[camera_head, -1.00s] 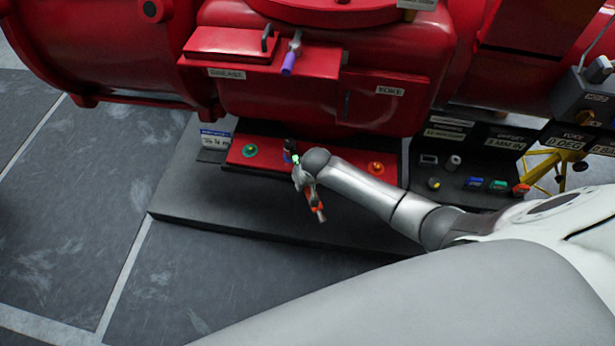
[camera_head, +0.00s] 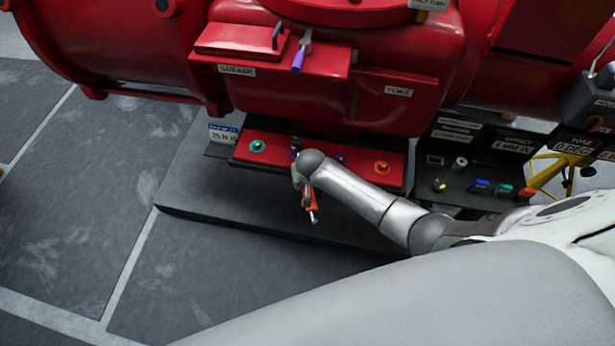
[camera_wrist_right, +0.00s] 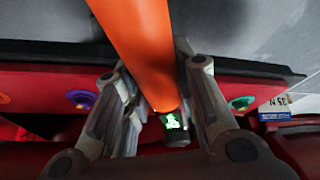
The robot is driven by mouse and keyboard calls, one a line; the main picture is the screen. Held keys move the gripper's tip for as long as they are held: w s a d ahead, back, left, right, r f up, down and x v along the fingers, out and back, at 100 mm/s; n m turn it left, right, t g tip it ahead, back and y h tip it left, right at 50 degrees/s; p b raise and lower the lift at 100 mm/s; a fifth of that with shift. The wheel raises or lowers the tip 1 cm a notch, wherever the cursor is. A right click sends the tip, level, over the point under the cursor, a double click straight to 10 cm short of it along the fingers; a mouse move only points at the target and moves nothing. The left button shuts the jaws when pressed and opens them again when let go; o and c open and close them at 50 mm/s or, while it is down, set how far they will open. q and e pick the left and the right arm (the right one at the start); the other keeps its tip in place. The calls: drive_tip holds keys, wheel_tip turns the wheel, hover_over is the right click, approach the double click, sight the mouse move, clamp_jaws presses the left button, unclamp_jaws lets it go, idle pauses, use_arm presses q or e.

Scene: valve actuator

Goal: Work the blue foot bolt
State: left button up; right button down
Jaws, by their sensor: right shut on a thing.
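My right gripper (camera_head: 301,180) is shut on an orange-handled tool (camera_head: 311,207) in front of the red foot rail (camera_head: 320,153). In the right wrist view, the fingers of this gripper (camera_wrist_right: 158,105) stand on both sides of the orange handle (camera_wrist_right: 140,45). The tool's dark head there has a lit green display (camera_wrist_right: 171,121). A dark blue upright piece (camera_head: 297,142) shows at the tool's far end, between the green and purple bolts. I cannot tell whether it is the blue foot bolt or part of the tool. My left gripper is not in view.
Green (camera_head: 257,146), purple (camera_head: 340,160) and orange (camera_head: 381,167) bolts sit on the rail. A small readout panel (camera_head: 222,134) stands at its left end. A black tray (camera_head: 460,190) with coloured pieces is at right. The floor at left is clear.

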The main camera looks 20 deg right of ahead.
drive_tip(key=shift+w+a+r+m+h, duration=0.1)
drive_tip(key=shift+w+a+m+h, duration=0.2)
drive_tip(key=shift+a+m, duration=0.3)
drive_tip(key=shift+a, duration=0.1)
drive_tip(key=shift+w+a+m+h, duration=0.3)
drive_tip(key=shift+a+m, duration=0.5)
idle(0.4)
drive_tip(key=shift+r, duration=0.1)
